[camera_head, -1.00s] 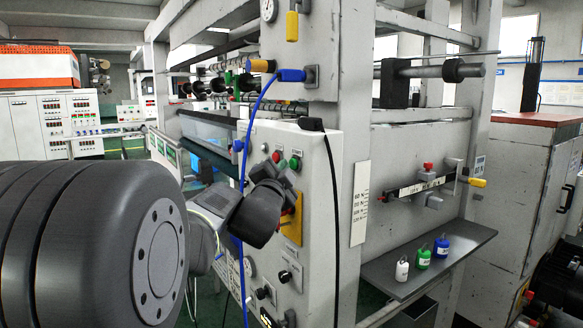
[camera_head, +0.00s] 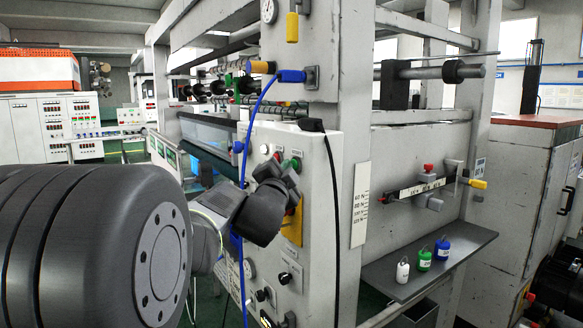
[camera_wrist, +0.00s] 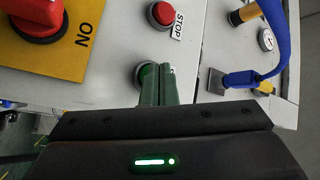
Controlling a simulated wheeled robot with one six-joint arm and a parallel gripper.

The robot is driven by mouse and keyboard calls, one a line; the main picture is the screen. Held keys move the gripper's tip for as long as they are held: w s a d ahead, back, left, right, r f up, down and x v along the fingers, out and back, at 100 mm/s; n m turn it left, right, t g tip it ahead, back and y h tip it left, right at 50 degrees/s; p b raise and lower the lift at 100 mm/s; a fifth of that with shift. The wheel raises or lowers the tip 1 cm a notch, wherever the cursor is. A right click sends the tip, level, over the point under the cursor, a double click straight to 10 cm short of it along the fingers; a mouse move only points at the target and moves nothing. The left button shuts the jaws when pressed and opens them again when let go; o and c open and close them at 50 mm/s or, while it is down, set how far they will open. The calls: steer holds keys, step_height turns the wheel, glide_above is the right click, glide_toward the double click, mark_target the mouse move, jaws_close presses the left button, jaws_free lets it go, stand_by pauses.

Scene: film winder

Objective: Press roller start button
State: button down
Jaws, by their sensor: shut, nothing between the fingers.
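The green start button (camera_wrist: 144,73) sits on the grey machine panel, and its label is mostly hidden behind my fingers. In the wrist view, my gripper (camera_wrist: 160,68) is shut and empty, with its fingertips in front of the right part of the button. I cannot tell whether they touch it. In the head view, the green button (camera_head: 296,162) shows just above my gripper (camera_head: 291,176). The red STOP button (camera_wrist: 160,14) is next to the green one.
A red rotary switch on a yellow ON plate (camera_wrist: 75,45) is left of the buttons in the wrist view. A blue cable (camera_head: 256,105) hangs down the panel near my arm. White, green and blue small weights (camera_head: 421,260) stand on the shelf at right.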

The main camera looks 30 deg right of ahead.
stand_by(0.4)
steer(key=shift+s+a+p, duration=0.1)
steer(key=shift+a+p, duration=0.35)
steer(key=shift+a, duration=0.4)
steer(key=a+p, duration=0.2)
steer(key=a, duration=0.3)
steer(key=shift+s, duration=0.2)
stand_by(0.3)
